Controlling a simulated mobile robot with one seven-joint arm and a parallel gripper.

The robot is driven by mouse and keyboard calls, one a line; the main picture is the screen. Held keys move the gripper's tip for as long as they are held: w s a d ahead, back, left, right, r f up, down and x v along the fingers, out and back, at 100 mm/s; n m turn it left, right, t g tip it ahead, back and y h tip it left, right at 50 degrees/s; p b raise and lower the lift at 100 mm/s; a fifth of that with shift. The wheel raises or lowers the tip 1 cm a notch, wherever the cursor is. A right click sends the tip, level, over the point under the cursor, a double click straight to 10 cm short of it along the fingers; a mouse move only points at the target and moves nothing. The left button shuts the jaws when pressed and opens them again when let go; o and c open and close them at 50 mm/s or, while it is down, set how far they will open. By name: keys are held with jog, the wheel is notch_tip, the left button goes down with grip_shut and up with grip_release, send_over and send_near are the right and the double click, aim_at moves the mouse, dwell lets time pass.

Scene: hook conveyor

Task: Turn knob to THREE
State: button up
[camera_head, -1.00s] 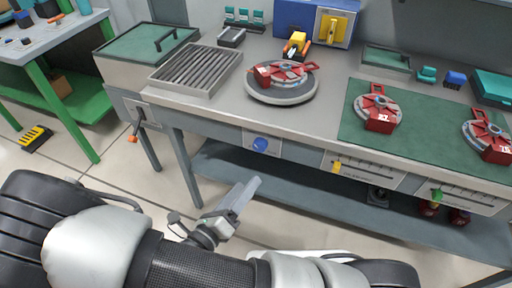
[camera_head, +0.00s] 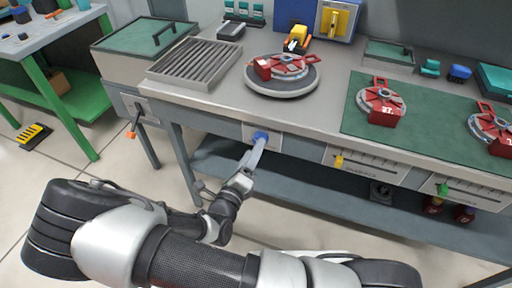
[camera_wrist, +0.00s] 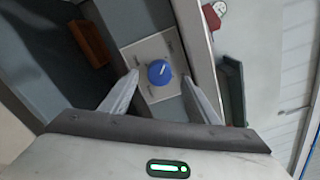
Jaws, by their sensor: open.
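The blue knob (camera_head: 260,136) sits on a pale square plate on the front of the workbench, below the round turntable. In the wrist view the knob (camera_wrist: 160,72) has a white pointer line, aimed up and slightly right in the picture, and small labels around it on the plate (camera_wrist: 150,50); the labels are too small to read. My gripper (camera_wrist: 172,86) is open, with one finger on each side of the knob, apart from it in the wrist view. In the head view my gripper (camera_head: 256,150) is just in front of the knob.
A red part lies on the turntable (camera_head: 282,90) above. A yellow slider (camera_head: 339,161) and a green slider (camera_head: 443,189) are on panels to the right. An orange-tipped lever (camera_head: 131,134) is at the left. The lower shelf (camera_head: 300,180) runs beneath the bench.

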jog(key=x, duration=0.3)
jog(key=shift+w, duration=0.15)
jog(key=c, duration=1)
jog(key=shift+c, duration=0.2)
jog(key=shift+d+m, duration=0.1)
jog(key=shift+m, duration=0.2)
